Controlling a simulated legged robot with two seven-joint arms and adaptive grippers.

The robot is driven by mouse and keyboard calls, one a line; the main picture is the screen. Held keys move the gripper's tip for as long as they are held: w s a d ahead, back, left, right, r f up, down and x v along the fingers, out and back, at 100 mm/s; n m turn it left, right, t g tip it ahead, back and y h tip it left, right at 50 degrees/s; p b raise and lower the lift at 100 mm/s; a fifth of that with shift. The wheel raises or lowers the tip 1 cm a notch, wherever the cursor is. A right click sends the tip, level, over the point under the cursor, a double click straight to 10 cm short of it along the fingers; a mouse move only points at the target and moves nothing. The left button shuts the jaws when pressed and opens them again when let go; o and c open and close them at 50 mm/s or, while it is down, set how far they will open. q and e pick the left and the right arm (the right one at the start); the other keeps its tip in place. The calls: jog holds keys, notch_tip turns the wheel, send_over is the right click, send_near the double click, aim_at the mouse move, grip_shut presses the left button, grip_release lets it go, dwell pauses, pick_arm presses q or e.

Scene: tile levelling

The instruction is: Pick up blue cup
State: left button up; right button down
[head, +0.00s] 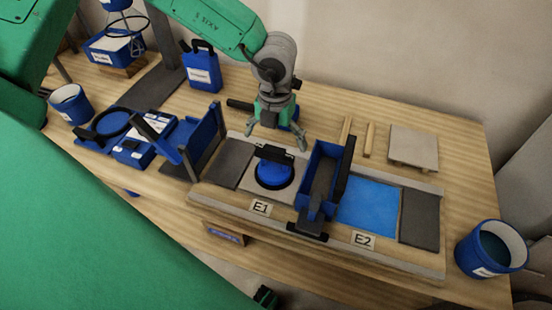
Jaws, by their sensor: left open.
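A round blue suction cup (273,175) with a black bar handle on top sits on the grey tile (258,193) behind the E1 label. My left gripper (275,139) comes down from above and behind it. Its two green and grey fingers are spread apart, with nothing between them. The fingertips appear just behind and above the cup's handle, with a gap to it. My right gripper is not in view.
A blue tool with a trough (320,178) stands close right of the suction cup. A blue upright frame (207,139) stands to its left. Blue buckets stand at the left (70,105) and right (490,250). A bare tile (414,145) lies at the back right.

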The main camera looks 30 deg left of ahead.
aim_at(274, 149)
pick_arm(q)
jog(key=shift+s+f+b, duration=0.2)
jog(key=shift+f+b, duration=0.55)
jog(key=shift+f, duration=2.3)
jog(key=shift+r, duration=0.1)
jog(key=c, duration=1)
notch_tip(274, 149, up, 10)
jog(key=p, duration=0.2)
jog(key=shift+p, duration=0.35)
jog(key=shift+r+p, duration=0.6)
jog(key=shift+r, duration=0.1)
notch_tip(274, 149, up, 6)
jog(key=p, duration=0.6)
jog(key=shift+f+p, duration=0.2)
jog(key=shift+p, duration=0.2)
